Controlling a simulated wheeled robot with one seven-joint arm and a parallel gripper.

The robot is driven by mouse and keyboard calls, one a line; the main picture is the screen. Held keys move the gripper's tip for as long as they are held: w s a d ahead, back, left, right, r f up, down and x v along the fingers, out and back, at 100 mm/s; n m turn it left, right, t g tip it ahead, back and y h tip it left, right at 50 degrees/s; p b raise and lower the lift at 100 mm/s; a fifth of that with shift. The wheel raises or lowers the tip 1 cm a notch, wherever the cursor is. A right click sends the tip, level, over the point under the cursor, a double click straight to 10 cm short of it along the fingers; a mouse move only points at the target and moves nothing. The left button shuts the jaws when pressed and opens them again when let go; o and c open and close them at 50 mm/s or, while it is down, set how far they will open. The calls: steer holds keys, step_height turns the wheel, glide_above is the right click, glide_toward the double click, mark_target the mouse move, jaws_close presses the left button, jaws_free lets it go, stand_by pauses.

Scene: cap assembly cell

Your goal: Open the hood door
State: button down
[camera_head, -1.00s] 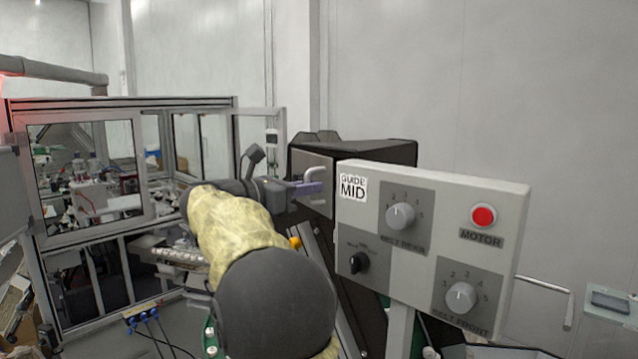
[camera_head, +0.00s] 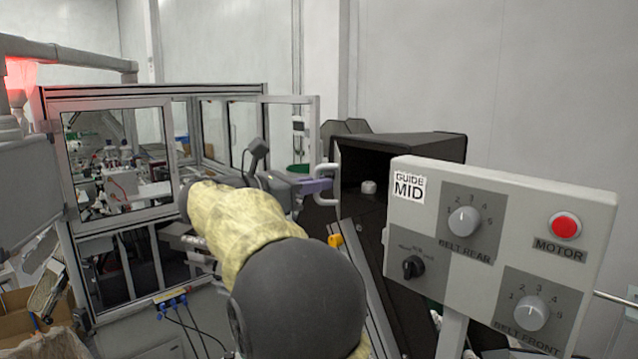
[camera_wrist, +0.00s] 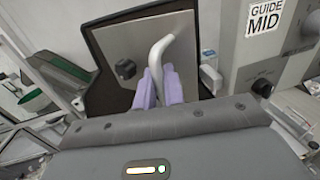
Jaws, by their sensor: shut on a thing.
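The hood (camera_head: 415,150) is a black box behind the control panel. Its grey door stands swung open to the left and is seen nearly edge-on in the head view, so the dark inside shows. The door's pale curved handle (camera_head: 327,172) sticks out to the left. My gripper (camera_head: 326,184) is shut on this handle with purple fingers. In the wrist view, my gripper (camera_wrist: 160,76) has the handle (camera_wrist: 163,50) between its fingers, in front of the grey door panel (camera_wrist: 135,45) with a dark knob (camera_wrist: 125,69). The fingertips partly hide the handle's lower end.
The control panel (camera_head: 500,230), marked GUIDE MID, has dials and a red motor button (camera_head: 565,226) and stands close to the right. A framed glass enclosure (camera_head: 120,230) stands at the left. A cardboard box (camera_head: 50,335) is at the lower left. A small pale object (camera_head: 369,187) shows inside the hood.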

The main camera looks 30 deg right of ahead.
steer(key=shift+r, duration=0.1)
steer(key=c, duration=1.9)
jaws_free()
steer(key=shift+o, duration=1.3)
steer(key=shift+w+d, duration=0.1)
steer(key=shift+d, duration=0.05)
steer(key=a+b, duration=0.4)
steer(key=a, duration=1.3)
steer(key=shift+w+a, duration=0.2)
steer(key=shift+w, duration=0.25)
